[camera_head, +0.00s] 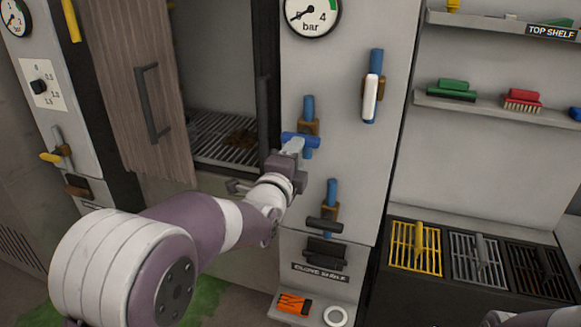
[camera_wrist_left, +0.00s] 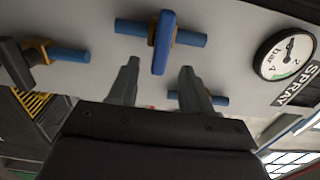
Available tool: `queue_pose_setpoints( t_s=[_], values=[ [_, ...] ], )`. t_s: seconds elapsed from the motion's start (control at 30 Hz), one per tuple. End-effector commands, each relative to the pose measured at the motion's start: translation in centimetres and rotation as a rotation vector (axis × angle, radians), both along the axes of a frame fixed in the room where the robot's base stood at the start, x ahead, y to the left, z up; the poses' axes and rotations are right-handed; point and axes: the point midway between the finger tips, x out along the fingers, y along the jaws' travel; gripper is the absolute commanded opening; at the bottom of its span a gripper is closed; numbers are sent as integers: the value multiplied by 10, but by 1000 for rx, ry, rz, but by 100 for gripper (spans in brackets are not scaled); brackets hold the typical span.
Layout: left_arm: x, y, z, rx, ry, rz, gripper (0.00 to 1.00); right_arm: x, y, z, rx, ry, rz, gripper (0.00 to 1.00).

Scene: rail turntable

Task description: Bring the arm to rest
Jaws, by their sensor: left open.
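My left arm reaches in from the lower left of the head view. Its gripper (camera_head: 291,147) is in front of the grey panel, close to a blue valve handle (camera_head: 299,139) that lies crosswise on its blue pipe. In the head view the gripper partly hides this valve. My right gripper is not in view.
More valves sit on the panel: one with a white handle (camera_head: 370,98) and one with a dark handle (camera_head: 325,226). A wooden door (camera_head: 140,90) stands open at the left. Shelves with brushes (camera_head: 522,101) and coloured grates (camera_head: 415,247) are at the right.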

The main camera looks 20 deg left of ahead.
Motion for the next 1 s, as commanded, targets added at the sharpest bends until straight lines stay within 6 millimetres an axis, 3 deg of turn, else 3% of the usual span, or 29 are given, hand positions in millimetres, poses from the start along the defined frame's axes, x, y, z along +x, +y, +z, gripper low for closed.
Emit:
queue_pose_setpoints(
  t_s=[0.1,0.2,0.53,0.63,0.67,0.77,0.8,0.9,1.0],
  values=[
    [-22,1,1,0,-1,0,49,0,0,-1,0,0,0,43],
    [-32,1,0,0,0,0,49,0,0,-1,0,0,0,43],
    [-35,1,0,-2,0,0,49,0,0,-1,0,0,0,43],
    [-35,1,-7,-106,38,3,49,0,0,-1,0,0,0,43],
    [-36,1,-18,-180,87,11,49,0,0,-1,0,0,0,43],
    [-62,4,-83,-551,388,123,49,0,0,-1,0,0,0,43],
    [-81,5,-112,-711,526,216,49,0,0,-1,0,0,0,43],
    [-137,6,-167,-1010,793,493,49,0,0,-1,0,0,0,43],
    [-196,6,-202,-1192,972,794,49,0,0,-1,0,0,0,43]
  ],
)
